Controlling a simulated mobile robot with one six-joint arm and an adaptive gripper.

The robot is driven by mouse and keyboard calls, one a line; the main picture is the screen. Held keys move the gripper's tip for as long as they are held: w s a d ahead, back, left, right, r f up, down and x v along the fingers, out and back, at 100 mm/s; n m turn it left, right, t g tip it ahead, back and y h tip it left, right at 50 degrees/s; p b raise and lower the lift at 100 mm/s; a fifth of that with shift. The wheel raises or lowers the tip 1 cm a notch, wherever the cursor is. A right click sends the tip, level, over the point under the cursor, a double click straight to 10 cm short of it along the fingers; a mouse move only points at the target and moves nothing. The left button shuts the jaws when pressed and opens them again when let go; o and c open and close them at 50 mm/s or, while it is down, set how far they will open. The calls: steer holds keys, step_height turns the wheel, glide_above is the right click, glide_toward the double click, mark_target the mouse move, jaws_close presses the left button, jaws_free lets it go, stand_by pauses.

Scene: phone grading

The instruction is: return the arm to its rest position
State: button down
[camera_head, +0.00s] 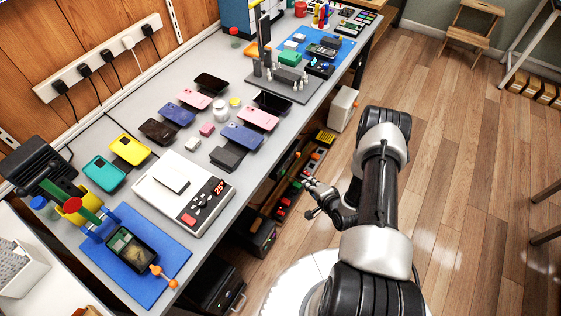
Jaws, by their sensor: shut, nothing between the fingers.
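My arm stands to the right of the grey workbench (262,192), folded, with its upper links over the wooden floor. My gripper (309,186) is at the left of the arm, beside the bench's front edge and clear of the benchtop. It points left towards the bench's underside. It is shut and holds nothing. The fingertips look small and dark here, and part of the wrist is hidden behind the arm link.
Several phones and cases lie on the bench, with a white scale (155,199), a blue mat (180,250) bearing a phone, and a grey fixture plate (313,91). Drawers and bins sit under the bench near my gripper.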

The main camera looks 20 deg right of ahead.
steer(key=w+d+r+n+g+h, duration=0.1)
steer(key=w+r+n+g, duration=0.2)
steer(key=r, duration=1)
steer(key=w+d+r+n+h, duration=0.1)
steer(key=w+r+n, duration=0.35)
steer(key=r, duration=0.75)
steer(key=s+a+r+n+g, duration=0.1)
steer(key=s+a+r, duration=0.2)
steer(key=r, duration=0.4)
steer(key=s+a+r+n, duration=0.1)
steer(key=s+a+r, duration=0.2)
steer(key=r, duration=0.5)
steer(key=s+a+r+n+g, duration=0.1)
steer(key=s+a+r+n, duration=0.1)
steer(key=s, duration=0.6)
steer(key=s+a+r+n+g, duration=0.1)
steer(key=s+a+r+n, duration=0.1)
steer(key=s+a+r, duration=0.3)
steer(key=s+a+r+n+g+y, duration=0.1)
steer(key=s+a, duration=0.4)
steer(key=s, duration=0.7)
step_height(320, 180, up, 2)
steer(key=shift+a+r+n, duration=0.15)
steer(key=shift+a+n, duration=0.15)
steer(key=shift+n, duration=0.35)
